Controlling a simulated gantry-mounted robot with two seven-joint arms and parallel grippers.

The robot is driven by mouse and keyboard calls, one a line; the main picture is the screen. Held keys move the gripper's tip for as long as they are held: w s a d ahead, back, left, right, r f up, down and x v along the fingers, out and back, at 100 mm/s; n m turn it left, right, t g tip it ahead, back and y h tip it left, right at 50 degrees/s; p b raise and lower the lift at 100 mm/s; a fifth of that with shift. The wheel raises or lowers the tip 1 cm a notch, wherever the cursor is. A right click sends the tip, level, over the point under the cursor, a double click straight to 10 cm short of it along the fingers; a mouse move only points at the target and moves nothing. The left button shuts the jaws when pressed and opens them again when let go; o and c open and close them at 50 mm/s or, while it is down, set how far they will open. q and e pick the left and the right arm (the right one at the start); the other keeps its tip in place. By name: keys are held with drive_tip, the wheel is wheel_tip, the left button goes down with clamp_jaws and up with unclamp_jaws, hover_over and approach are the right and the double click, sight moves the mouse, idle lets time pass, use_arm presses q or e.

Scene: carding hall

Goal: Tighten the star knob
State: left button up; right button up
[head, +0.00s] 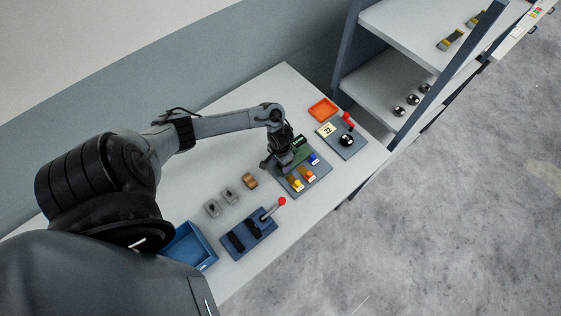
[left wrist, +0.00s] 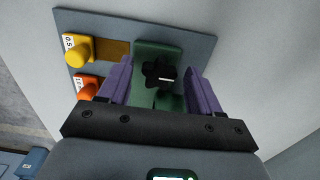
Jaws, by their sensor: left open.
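The star knob (left wrist: 158,75) is black and lobed, with a white mark on it. It sits on a green block (left wrist: 150,52) fixed to a grey plate (left wrist: 205,42). My left gripper (left wrist: 159,88) is open, with one purple finger on each side of the knob; I cannot tell whether either touches it. In the head view my left gripper (head: 275,163) is over the green block (head: 292,158) and hides the knob. My right gripper is not in view.
Yellow (left wrist: 78,50) and orange (left wrist: 88,88) pegs stand beside the block, and a blue one (head: 314,158) too. A lever panel (head: 262,243), blue bin (head: 208,255), orange tray (head: 323,109) and a panel with a black knob (head: 347,140) share the table. Shelves (head: 400,40) stand at right.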

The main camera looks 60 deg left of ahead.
use_arm(q)
drive_tip(key=c, duration=1)
drive_tip(key=shift+c, duration=0.2)
